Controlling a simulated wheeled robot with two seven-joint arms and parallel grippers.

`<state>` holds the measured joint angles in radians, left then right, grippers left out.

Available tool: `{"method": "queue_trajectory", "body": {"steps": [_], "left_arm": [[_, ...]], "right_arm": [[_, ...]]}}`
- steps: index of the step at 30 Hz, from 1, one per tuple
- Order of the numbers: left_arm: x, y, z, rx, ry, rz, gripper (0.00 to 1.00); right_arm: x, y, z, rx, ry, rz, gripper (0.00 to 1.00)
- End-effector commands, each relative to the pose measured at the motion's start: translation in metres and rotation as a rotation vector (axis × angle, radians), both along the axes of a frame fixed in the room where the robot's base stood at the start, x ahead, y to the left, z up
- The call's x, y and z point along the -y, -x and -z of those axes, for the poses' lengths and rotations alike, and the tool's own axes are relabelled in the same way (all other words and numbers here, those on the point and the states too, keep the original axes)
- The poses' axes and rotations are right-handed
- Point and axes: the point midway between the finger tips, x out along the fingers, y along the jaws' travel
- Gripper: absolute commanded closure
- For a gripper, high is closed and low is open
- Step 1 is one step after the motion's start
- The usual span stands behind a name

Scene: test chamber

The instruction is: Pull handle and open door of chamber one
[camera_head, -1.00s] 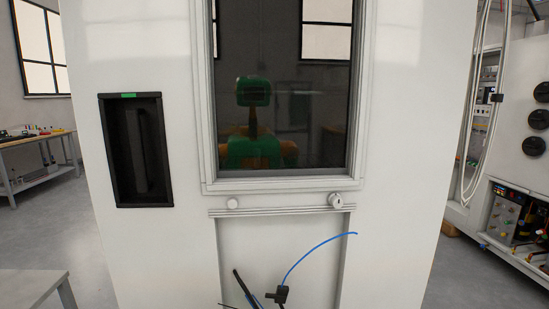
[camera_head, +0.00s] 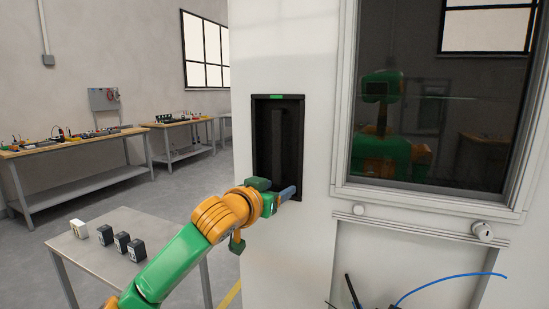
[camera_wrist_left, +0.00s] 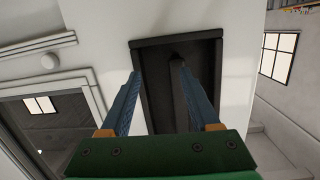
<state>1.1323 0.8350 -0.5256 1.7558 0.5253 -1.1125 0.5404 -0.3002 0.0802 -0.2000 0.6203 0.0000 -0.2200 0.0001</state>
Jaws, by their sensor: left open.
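The dark handle (camera_head: 277,140) is an upright bar inside a black recessed panel (camera_head: 264,165) on the white chamber front (camera_head: 315,150). A green label sits at the panel's top. My left gripper (camera_head: 287,193) is at the lower right of the recess, its blue fingers pointing to the chamber. In the left wrist view the fingers (camera_wrist_left: 157,72) are open, with the recess ahead. There the handle (camera_wrist_left: 176,85) shows between them, close to the right finger, which partly hides it. I cannot tell whether they touch. My right gripper is out of view.
A dark window (camera_head: 440,115) in a white frame is right of the recess, with knobs (camera_head: 483,231) below. A small table (camera_head: 95,252) with several small boxes stands left of the chamber. Workbenches (camera_head: 80,165) stand farther back. Open floor lies between.

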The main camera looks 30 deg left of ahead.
Motion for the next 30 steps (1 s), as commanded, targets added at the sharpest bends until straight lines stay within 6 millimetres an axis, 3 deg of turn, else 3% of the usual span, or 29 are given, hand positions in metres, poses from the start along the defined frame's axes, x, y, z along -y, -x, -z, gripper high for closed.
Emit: {"method": "queue_trajectory", "body": {"steps": [1, 3, 6, 8, 13, 18, 26, 30], "left_arm": [[-0.008, 0.011, -0.038, 0.063, 0.004, -0.015, 0.38], [-0.014, 0.025, -0.073, 0.123, 0.02, -0.03, 0.38], [-0.018, 0.034, -0.096, 0.158, 0.033, -0.04, 0.38], [-0.019, 0.029, -0.101, 0.161, 0.038, -0.04, 0.38], [-0.022, -0.007, -0.104, 0.159, 0.038, -0.039, 0.38], [-0.024, -0.03, -0.101, 0.162, 0.036, -0.038, 0.38], [-0.024, -0.034, -0.097, 0.164, 0.034, -0.038, 0.38], [-0.024, -0.034, -0.096, 0.164, 0.034, -0.038, 0.7]], "right_arm": [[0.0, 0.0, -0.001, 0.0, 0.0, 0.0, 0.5], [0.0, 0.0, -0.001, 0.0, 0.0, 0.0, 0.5], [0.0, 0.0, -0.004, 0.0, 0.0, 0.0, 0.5], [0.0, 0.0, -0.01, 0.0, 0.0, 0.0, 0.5], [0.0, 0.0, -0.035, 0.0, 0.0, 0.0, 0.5], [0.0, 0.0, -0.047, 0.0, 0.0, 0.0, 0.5], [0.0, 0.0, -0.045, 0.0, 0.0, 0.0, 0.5], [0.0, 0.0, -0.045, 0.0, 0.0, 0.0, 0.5]]}}
